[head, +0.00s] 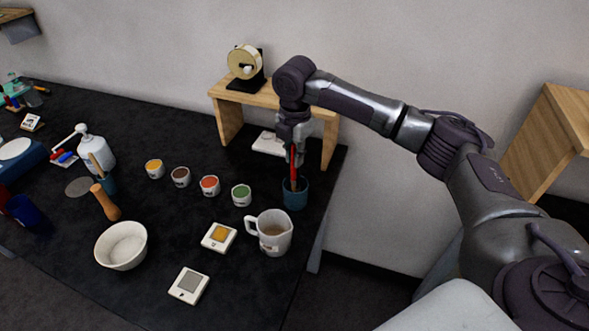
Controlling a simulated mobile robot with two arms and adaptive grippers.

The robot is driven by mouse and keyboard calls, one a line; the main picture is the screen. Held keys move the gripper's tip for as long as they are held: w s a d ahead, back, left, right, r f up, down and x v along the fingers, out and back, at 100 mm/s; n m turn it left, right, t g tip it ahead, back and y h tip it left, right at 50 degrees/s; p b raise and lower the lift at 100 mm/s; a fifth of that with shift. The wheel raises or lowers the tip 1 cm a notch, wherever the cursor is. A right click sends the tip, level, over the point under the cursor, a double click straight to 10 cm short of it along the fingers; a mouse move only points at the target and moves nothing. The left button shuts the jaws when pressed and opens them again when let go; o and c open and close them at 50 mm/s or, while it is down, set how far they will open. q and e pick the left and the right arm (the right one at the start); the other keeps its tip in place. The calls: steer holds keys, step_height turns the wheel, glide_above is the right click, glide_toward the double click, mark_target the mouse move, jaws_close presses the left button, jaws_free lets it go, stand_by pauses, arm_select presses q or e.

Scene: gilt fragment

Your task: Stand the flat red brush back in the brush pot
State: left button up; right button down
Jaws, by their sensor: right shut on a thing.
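The flat red brush (293,170) is upright in the head view, with its lower end inside the mouth of the teal brush pot (295,197). The pot stands on the dark table near its right end. My right gripper (294,150) is above the pot, pointing down, and is shut on the upper part of the brush. The pot's wall hides the brush's lower tip, so I cannot tell whether it touches the bottom. My left gripper is not in view.
A white jug (271,233) stands just in front of the pot. A green paint cup (241,194) is to its left. A wooden riser (219,117) stands behind, with a gold round device (243,62) on top. A white bowl (122,246) sits at front left.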

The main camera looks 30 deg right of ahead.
mark_target(295, 146)
steer(key=shift+f+p, duration=0.45)
steer(key=shift+f, duration=2.45)
steer(key=c, duration=1.2)
jaws_free()
steer(key=shift+o, duration=0.2)
steer(key=r+b, duration=0.1)
steer(key=r, duration=0.7)
steer(key=r+b, duration=0.1)
steer(key=r, duration=0.3)
steer(key=shift+s+a+r+b, duration=0.1)
steer(key=shift+s+a+b, duration=0.1)
steer(key=shift+s+b, duration=0.15)
